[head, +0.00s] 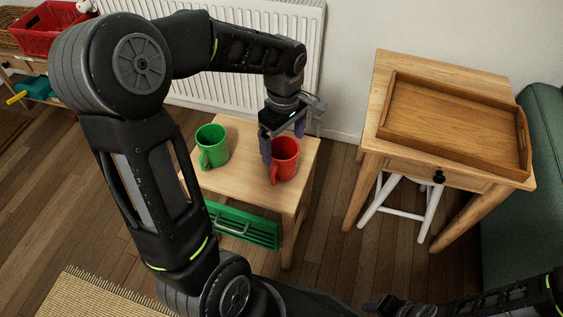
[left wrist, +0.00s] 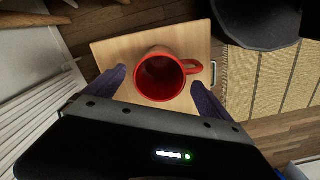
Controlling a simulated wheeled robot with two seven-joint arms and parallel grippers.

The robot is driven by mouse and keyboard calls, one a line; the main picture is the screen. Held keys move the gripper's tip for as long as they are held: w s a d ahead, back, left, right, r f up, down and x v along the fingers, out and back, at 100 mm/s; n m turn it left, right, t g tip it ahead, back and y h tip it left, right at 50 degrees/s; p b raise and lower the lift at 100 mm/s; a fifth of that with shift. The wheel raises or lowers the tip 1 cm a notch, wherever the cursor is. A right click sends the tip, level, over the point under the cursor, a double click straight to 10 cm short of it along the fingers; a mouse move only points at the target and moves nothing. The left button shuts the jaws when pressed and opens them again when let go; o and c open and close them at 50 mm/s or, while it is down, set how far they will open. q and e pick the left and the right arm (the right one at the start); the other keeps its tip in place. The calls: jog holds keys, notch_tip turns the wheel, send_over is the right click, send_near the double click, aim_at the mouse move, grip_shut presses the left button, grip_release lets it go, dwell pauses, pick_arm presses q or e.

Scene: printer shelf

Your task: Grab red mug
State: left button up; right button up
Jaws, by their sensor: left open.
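A red mug (head: 286,158) stands upright on a small wooden side table (head: 245,192), with its handle toward the front left in the head view. In the left wrist view the red mug (left wrist: 160,76) shows from above, empty, its handle to the right. My left gripper (head: 283,143) is open just above the mug, pointing down. In the left wrist view its two fingertips (left wrist: 157,80) appear on either side of the mug, with no clear contact. My right arm shows at the lower right of the head view; its gripper's jaws are too dark and cut off to judge.
A green mug (head: 213,146) stands left of the red mug on the same table. A green crate (head: 240,226) sits below the tabletop. A wooden tray (head: 455,115) lies on a taller table at right. A white radiator (head: 230,60) stands behind.

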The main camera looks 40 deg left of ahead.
pick_arm(q)
jog(key=shift+f, duration=0.7)
notch_tip(320, 180, down, 5)
jog(key=shift+f+b, duration=0.15)
jog(key=shift+b, duration=0.75)
jog(key=c, duration=1.8)
notch_tip(320, 180, up, 10)
jog(key=p, duration=0.3)
